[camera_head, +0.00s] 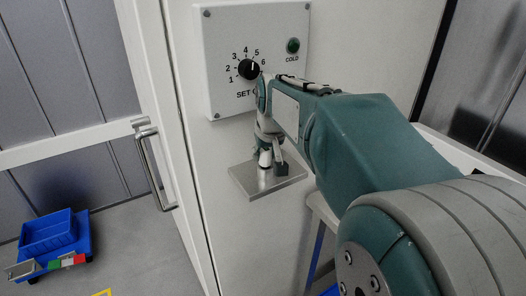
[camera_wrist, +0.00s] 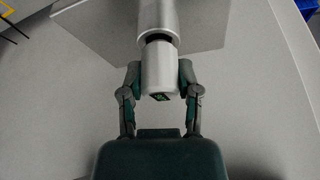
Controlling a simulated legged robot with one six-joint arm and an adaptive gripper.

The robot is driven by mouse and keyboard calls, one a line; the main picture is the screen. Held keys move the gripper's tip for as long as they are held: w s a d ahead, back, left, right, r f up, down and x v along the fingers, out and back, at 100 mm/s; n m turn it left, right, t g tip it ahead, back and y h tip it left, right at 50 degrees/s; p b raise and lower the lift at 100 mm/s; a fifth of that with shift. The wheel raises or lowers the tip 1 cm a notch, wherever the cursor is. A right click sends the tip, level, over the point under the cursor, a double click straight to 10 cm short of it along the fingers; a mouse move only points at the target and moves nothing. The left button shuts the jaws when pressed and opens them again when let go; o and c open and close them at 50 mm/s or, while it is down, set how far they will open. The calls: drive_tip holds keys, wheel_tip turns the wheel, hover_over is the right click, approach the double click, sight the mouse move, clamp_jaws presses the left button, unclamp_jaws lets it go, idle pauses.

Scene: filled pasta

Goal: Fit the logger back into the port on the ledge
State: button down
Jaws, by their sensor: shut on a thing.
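The logger (camera_wrist: 160,75) is a silver-grey cylinder with a small green mark on its near end, in the middle of the wrist view. My gripper (camera_wrist: 160,82) is shut on it, one finger on each side. Past a dark gap, a wider silver cylinder (camera_wrist: 158,17) continues in line over the ledge; I cannot tell whether it is part of the logger. The ledge (camera_head: 251,190) is a grey metal plate on the white wall, also in the wrist view (camera_wrist: 100,27). In the head view my gripper (camera_head: 272,155) is just above the ledge. The port's opening is hidden.
A white control panel (camera_head: 222,60) with a black dial (camera_head: 249,69) and green COLD button (camera_head: 293,45) is above the ledge. A door handle (camera_head: 153,165) is to the left. A blue bin (camera_head: 47,233) stands on the floor at lower left.

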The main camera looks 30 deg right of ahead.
drive_tip(key=shift+f, duration=0.3)
drive_tip(key=shift+s+f, duration=0.15)
drive_tip(key=shift+f, duration=0.2)
drive_tip(key=shift+c, duration=1.6)
unclamp_jaws()
drive_tip(key=shift+r, duration=0.1)
drive_tip(key=shift+r, duration=0.35)
drive_tip(key=v, duration=1.2)
drive_tip(key=s+a+f+n+t+y, duration=0.1)
drive_tip(key=s+a+f+n, duration=0.1)
drive_tip(key=s+a+f, duration=0.9)
drive_tip(key=s+f, duration=0.3)
drive_tip(key=f, duration=0.1)
drive_tip(key=shift+s+a+n, duration=0.15)
drive_tip(key=shift+a+n, duration=0.15)
